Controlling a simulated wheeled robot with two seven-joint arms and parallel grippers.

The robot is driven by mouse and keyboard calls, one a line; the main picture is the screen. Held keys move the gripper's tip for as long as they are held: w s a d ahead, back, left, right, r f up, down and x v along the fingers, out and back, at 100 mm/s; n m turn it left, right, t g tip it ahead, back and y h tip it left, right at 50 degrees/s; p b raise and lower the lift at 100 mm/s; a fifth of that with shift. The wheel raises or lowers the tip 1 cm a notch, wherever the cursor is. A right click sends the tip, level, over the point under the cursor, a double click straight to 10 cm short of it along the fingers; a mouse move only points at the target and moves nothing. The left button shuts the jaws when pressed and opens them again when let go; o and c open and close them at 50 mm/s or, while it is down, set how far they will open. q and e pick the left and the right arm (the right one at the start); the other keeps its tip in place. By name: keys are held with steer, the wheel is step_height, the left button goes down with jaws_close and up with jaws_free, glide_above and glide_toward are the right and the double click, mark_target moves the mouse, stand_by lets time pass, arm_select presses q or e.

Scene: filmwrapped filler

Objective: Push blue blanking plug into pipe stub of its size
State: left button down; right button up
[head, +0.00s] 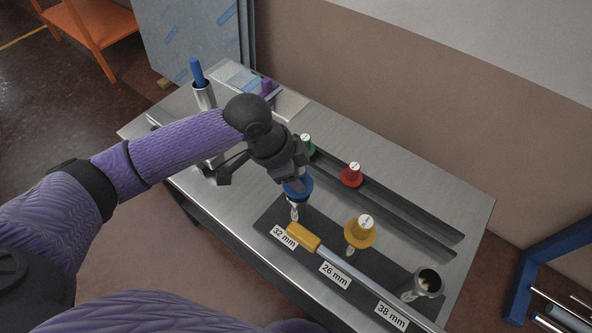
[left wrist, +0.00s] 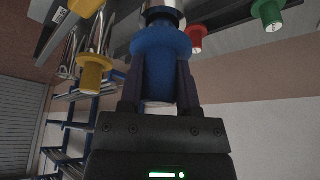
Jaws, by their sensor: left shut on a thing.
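My left gripper (head: 297,178) is shut on the blue plug (head: 300,187), which stands over the pipe stub marked 32 mm (head: 295,211). In the left wrist view my left gripper (left wrist: 160,95) grips the plug's body below its wide blue flange (left wrist: 161,41). A dark ring shows between the flange and the shiny stub (left wrist: 163,4); I cannot tell whether the plug's nose is inside. A yellow plug (head: 359,233) sits in the 26 mm stub. The 38 mm stub (head: 428,282) is open on top. My right gripper is not in view.
A yellow-handled rod (head: 305,237) lies along the front of the dark base strip (head: 268,222). Red (head: 351,175) and green (head: 308,145) plugs stand by the channel behind. A metal cup with a blue-handled thing (head: 197,72) is at the back left. The right tabletop is clear.

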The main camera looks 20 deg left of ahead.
arm_select(q)
steer(key=shift+f+b, duration=0.4)
steer(key=shift+f, duration=0.9)
jaws_free()
steer(key=shift+r, duration=0.1)
step_height(320, 180, up, 8)
steer(key=p, duration=0.9)
